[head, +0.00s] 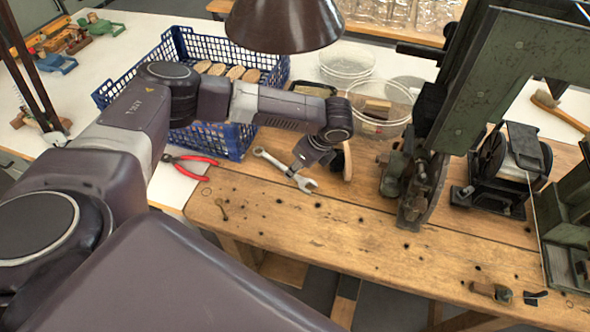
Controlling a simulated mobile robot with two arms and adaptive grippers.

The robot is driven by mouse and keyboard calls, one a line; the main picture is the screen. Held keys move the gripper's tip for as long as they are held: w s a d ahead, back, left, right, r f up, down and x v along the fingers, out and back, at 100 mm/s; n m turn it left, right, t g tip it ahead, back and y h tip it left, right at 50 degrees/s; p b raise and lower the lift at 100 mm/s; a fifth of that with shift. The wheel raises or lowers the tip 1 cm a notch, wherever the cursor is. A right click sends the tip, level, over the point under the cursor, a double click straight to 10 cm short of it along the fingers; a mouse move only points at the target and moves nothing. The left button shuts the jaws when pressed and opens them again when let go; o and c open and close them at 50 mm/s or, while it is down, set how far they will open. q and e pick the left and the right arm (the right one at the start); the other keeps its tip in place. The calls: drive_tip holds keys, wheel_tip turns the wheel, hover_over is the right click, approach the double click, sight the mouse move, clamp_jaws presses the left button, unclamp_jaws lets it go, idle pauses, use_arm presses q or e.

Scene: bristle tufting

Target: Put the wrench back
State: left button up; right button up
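A silver wrench (272,159) lies on the wooden workbench (330,235), with its ring end to the upper left and its open jaw to the lower right. My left arm reaches in from the left. My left gripper (293,170) points down at the wrench's shaft, close to the jaw end. It overlaps the wrench in the picture, and whether its fingers are closed around it is too small to tell. My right gripper is out of view.
Red-handled pliers (190,166) lie left of the wrench. A blue crate (222,140) with wooden brush bodies stands behind. Clear tubs (383,105) stand at the back. A green machine (510,80) takes up the right. A lamp shade (283,25) hangs above. The bench front is mostly bare.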

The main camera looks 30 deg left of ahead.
use_arm(q)
drive_tip(key=b+v, duration=0.1)
drive_tip(key=v, duration=0.9)
